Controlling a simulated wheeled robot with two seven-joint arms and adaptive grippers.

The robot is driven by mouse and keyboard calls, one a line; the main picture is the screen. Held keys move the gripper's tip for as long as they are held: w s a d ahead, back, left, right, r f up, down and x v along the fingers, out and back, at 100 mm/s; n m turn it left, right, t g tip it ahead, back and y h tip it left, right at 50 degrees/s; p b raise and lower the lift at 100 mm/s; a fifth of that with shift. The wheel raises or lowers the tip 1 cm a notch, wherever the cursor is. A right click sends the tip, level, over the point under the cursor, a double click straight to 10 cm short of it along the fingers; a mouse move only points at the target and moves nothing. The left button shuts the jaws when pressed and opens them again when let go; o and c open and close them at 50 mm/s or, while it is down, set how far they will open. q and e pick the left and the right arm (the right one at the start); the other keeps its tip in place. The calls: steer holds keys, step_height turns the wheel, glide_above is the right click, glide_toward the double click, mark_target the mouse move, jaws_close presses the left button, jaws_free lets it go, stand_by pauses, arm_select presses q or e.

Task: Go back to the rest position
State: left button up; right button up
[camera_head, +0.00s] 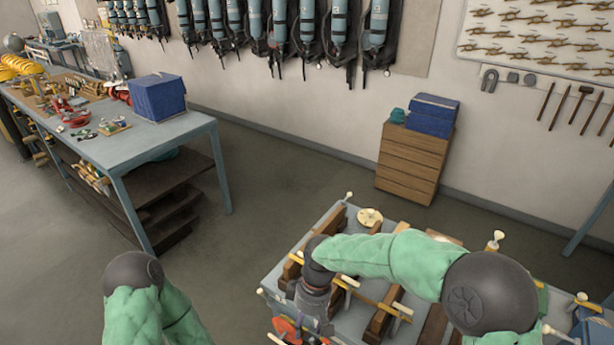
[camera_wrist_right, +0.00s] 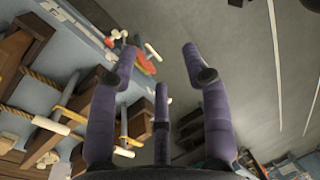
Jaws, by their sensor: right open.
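My right arm, in a green sleeve, reaches in from the lower right of the head view, across a work table (camera_head: 285,268). My right gripper (camera_head: 305,325) hangs at the table's left side, pointing down. In the right wrist view its fingers (camera_wrist_right: 160,75) are spread wide with nothing between them. Wooden blocks and yellow rope lie beside it on the table. My left arm shows at the lower left of the head view as a green sleeve with a dark joint; its gripper is out of the picture.
A red and orange object (camera_head: 288,328) sits close to my right gripper. A long bench (camera_head: 180,135) with a blue box (camera_head: 157,97) stands at the left. A wooden drawer unit (camera_head: 408,165) stands by the back wall. The floor between bench and table is clear.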

steer(key=s+d+f+m+y+b, duration=0.1)
steer(key=f+m+b, duration=0.15)
steer(key=f, duration=0.55)
steer(key=s+d+f+m+b, duration=0.1)
steer(key=d+f+b, duration=0.15)
steer(key=f, duration=0.55)
steer(key=s+d+f+m+y+b, duration=0.1)
steer(key=s+f+m+b, duration=0.15)
steer(key=f, duration=0.55)
steer(key=s+d+f+m+t+b, duration=0.1)
steer(key=s+d+f+m+b, duration=0.1)
steer(key=f, duration=0.6)
steer(key=s+d+f+m+t+b, duration=0.1)
steer(key=s+d+f+m+b, duration=0.2)
steer(key=s+f+b, duration=0.3)
step_height(320, 180, down, 4)
steer(key=shift+s+d+r+m, duration=0.2)
steer(key=shift+s+r+m, duration=0.05)
steer(key=shift+s+m, duration=0.55)
